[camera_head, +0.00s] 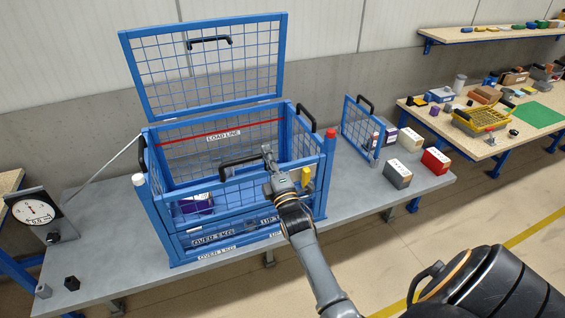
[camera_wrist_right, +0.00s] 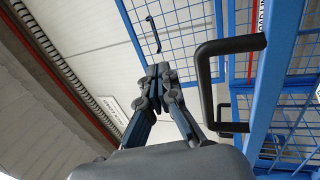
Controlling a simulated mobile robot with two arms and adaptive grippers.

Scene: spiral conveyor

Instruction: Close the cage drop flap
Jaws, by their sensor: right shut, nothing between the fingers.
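A blue mesh cage (camera_head: 325,185) stands on a grey table, with its mesh lid (camera_head: 284,60) raised at the back. A front mesh panel, seemingly the drop flap (camera_head: 236,190), carries a black handle (camera_head: 238,161) along its top. It looks roughly upright; I cannot tell whether it is fully shut. My right gripper (camera_head: 267,152) is shut and empty at the front of the cage, just right of that handle. In the right wrist view the fingertips (camera_wrist_right: 158,72) point up beside a black handle (camera_wrist_right: 222,46), apart from it. My left gripper is not in view.
A purple box (camera_head: 196,204) lies inside the cage. A separate mesh panel (camera_head: 360,129) stands right of it, near small boxes (camera_head: 397,174). A dial scale (camera_head: 36,211) stands at the left.

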